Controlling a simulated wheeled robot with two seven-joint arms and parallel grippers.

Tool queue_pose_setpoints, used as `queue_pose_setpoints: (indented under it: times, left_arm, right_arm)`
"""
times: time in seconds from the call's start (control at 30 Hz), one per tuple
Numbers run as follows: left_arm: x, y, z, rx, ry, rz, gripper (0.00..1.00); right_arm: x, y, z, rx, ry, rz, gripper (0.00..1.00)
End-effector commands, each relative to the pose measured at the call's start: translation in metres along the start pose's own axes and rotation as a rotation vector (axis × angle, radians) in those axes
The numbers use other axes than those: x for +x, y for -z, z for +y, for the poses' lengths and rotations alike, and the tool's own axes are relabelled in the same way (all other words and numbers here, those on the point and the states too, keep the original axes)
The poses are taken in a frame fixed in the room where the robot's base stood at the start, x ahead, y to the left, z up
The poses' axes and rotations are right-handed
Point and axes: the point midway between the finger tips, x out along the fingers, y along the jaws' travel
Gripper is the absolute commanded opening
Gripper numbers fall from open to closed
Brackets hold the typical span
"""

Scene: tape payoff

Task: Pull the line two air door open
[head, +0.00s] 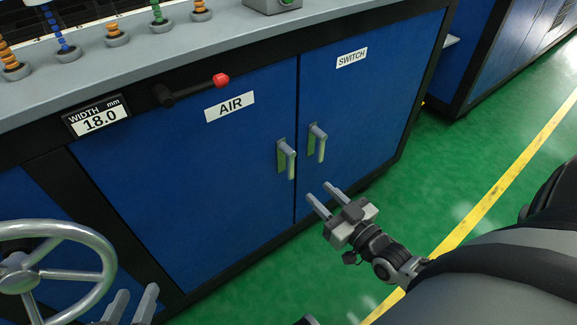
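The blue air door (190,190) carries a white AIR label (229,106) and looks closed, flush with its frame. Its grey lever handle (287,160) hangs downward near the door's right edge. The blue switch door (365,105) is beside it on the right, also closed, with a similar handle (319,142). My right gripper (318,191) is open and empty, in front of the switch door's lower left part, below both handles and apart from them. My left gripper (138,290) shows only its fingers at the bottom left; they are apart with nothing visible between them.
A metal handwheel (55,262) stands at the lower left, close to my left gripper. A black lever with a red knob (221,80) sticks out above the air door, beside the width display (98,118). The green floor (455,165) in front of the cabinet at right is clear.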

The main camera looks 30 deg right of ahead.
Motion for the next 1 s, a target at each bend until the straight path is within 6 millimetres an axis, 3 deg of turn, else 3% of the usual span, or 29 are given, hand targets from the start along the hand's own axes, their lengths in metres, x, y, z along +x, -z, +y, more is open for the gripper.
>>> queue_pose_setpoints:
  times: [0.3,0.5,0.7,1.0]
  left_arm:
    - [-0.001,0.006,0.006,-0.015,-0.029,0.08,0.36]
    - [0.001,0.008,0.008,-0.052,-0.05,0.104,0.36]
    - [0.0,0.013,0.01,-0.07,-0.064,0.121,0.36]
    - [0.0,0.015,0.011,-0.076,-0.065,0.126,0.36]
  right_arm:
    - [0.072,-0.002,-0.001,0.001,0.0,0.004,0.36]
    - [0.104,-0.002,-0.001,0.0,0.001,0.001,0.36]
    - [0.119,-0.001,-0.001,0.001,0.001,-0.002,0.36]
    - [0.12,-0.001,-0.001,0.0,0.001,-0.002,0.36]
